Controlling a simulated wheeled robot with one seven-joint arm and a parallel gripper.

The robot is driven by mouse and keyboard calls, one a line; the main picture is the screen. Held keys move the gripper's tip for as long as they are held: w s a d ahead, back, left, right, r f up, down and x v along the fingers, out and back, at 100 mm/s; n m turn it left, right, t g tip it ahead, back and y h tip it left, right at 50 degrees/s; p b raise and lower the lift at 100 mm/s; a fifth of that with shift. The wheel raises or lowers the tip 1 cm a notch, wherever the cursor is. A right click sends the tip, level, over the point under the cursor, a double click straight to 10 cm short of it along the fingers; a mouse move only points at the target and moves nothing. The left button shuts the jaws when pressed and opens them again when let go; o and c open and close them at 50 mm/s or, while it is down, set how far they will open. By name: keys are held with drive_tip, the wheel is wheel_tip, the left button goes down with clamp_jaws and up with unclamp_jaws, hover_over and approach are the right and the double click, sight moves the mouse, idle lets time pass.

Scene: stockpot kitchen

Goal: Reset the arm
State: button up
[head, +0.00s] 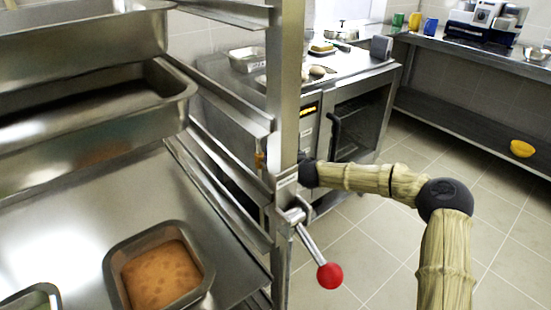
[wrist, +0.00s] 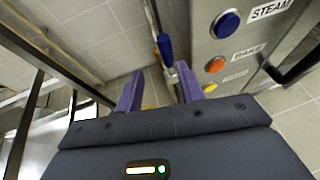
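My arm (head: 445,235) reaches from the lower right of the head view to the metal rack post, and its dark wrist end is just right of the post. The post hides most of my gripper there. In the wrist view my gripper (wrist: 160,74) has two purple fingers standing apart, with nothing held between them. A blue handle-like piece (wrist: 165,48) shows beyond the fingertips; I cannot tell how far away it is.
In the wrist view a panel with a blue STEAM button (wrist: 226,23) is close on the right. The rack post (head: 288,100) and red-knobbed lever (head: 330,275) are beside my arm. A food pan (head: 160,270) sits on the rack. Floor (head: 375,240) is clear.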

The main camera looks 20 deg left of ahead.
drive_tip(key=s+d+f+n+g+h, duration=0.35)
drive_tip(key=s+d+n, duration=0.7)
drive_tip(key=n, duration=0.55)
drive_tip(key=s+d+r+n+g+h, duration=0.25)
drive_tip(key=s+d+n, duration=0.35)
drive_tip(key=s+d, duration=0.7)
drive_tip(key=s+d+r+n+g+h, duration=0.1)
drive_tip(key=s+d+n+h, duration=0.3)
drive_tip(key=s+d, duration=0.85)
wheel_tip(320, 180, up, 32)
drive_tip(key=w+d+n+p, duration=0.1)
drive_tip(key=w+d+p, duration=0.1)
drive_tip(key=p, duration=3)
drive_tip(key=shift+y, duration=0.3)
drive_tip(key=shift+w, duration=0.1)
